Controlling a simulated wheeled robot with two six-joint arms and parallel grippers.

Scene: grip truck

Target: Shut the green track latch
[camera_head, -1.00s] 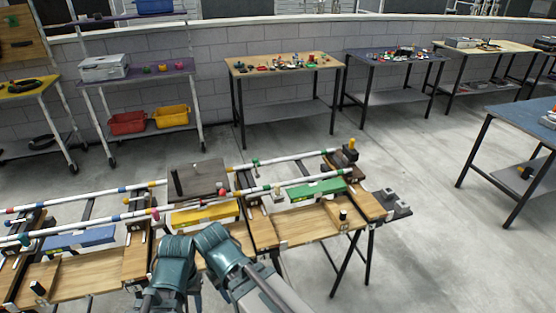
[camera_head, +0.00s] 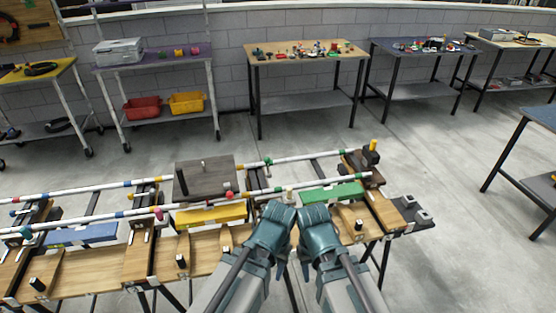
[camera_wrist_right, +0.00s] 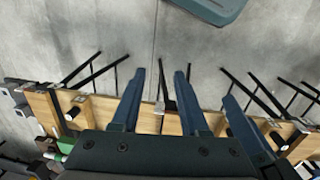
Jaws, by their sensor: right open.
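The long bench carries two white rails with coloured bands. A green bar (camera_head: 332,193) lies by the near rail at its right end. Small green fittings (camera_head: 268,162) show on the rails; I cannot tell which part is the latch or how it stands. My right gripper (camera_head: 316,216) is in front of the green bar's left part, apart from it as far as I can see. In the right wrist view its fingers (camera_wrist_right: 160,92) are spread and empty. My left gripper (camera_head: 277,217) is close beside it, its fingertips hidden.
A yellow bar (camera_head: 210,214) and a blue bar (camera_head: 82,235) lie farther left along the bench. A dark box (camera_head: 208,176) stands behind the yellow bar. A dark block with a yellow peg (camera_head: 371,153) is at the right end. Open floor lies beyond the bench.

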